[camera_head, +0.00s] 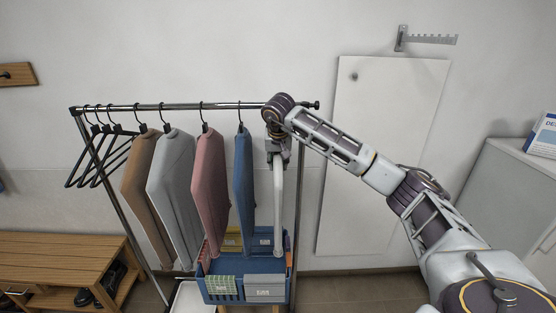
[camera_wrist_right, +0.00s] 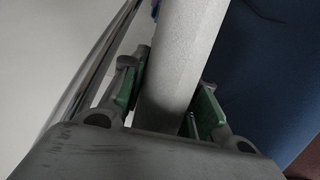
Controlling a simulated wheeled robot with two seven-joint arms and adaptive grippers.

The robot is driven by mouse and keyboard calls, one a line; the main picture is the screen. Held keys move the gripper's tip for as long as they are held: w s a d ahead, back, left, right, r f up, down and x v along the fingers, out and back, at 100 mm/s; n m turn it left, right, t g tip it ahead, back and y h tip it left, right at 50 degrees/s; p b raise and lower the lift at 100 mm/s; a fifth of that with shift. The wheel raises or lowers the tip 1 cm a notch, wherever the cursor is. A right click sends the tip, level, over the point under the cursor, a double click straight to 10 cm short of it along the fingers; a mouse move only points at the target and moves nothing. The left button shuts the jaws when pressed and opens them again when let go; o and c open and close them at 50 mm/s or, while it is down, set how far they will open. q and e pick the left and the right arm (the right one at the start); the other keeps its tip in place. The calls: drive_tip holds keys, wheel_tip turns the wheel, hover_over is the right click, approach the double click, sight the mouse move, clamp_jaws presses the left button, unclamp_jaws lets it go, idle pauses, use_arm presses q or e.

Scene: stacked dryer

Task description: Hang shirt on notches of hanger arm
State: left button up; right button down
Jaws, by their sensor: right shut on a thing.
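A light grey shirt (camera_head: 279,205) hangs edge-on below my right gripper (camera_head: 278,150), near the right end of the clothes rack. In the wrist view, the shirt's pale grey edge (camera_wrist_right: 182,50) lies between the green pads of my right gripper (camera_wrist_right: 170,95), which is shut on it. Whether its hanger hook still sits on the rail is hidden by my gripper and arm. My left gripper is not in view.
The rack rail (camera_head: 180,107) holds brown, grey, pink and blue shirts (camera_head: 243,175) and bare black hangers (camera_head: 97,155). A blue basket (camera_head: 222,289) stands below. A white panel (camera_head: 385,140) is under the hanger arm. A wooden bench (camera_head: 60,245) is at left.

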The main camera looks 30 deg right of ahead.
drive_tip(key=shift+f, duration=0.2)
idle(0.3)
drive_tip(key=c, duration=1.1)
unclamp_jaws()
drive_tip(key=shift+f, duration=0.1)
wheel_tip(320, 180, up, 11)
drive_tip(key=b, duration=0.3)
hover_over(278, 154)
drive_tip(key=shift+f, duration=0.15)
drive_tip(key=shift+v, duration=1.3)
drive_tip(key=shift+f, duration=0.1)
